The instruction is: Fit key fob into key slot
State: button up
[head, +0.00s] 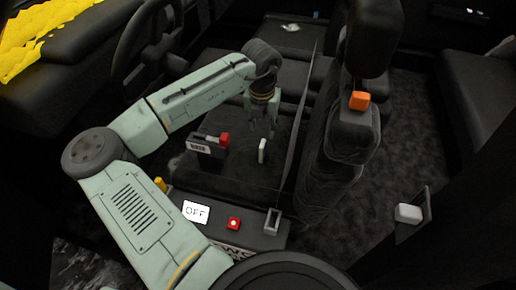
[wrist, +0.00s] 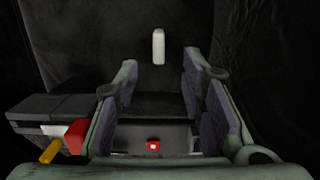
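A small white upright piece, which looks like the key fob (head: 262,151), stands on the dark surface near the seat. It also shows in the wrist view (wrist: 158,46), just past the fingertips and centred between them. My gripper (head: 262,128) points down just above it. In the wrist view my gripper (wrist: 160,78) is open, with its two padded fingers apart and nothing held between them. A grey upright bracket with an opening, perhaps the key slot (head: 272,222), sits at the right end of the dark control box. The inside of the opening is too small to make out.
The control box carries an OFF sign (head: 196,212) and a red button (head: 233,224). A dark block with a red part (head: 225,140) stands left of my gripper. A seat with an orange piece (head: 360,101) is on the right. A steering wheel (head: 146,45) is behind.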

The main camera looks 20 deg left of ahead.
aim_at(263, 144)
jog(key=f, duration=0.4)
jog(key=shift+w+f, duration=0.15)
jog(key=shift+w, duration=0.1)
jog(key=shift+w+a+f+p, duration=0.1)
jog(key=shift+f+p, duration=0.4)
jog(key=shift+f, duration=0.85)
jog(key=shift+w+a+f+p, duration=0.1)
jog(key=shift+f+p, duration=0.35)
jog(key=shift+f, duration=0.85)
jog(key=shift+d, duration=0.1)
jog(key=shift+c, duration=0.6)
grip_shut()
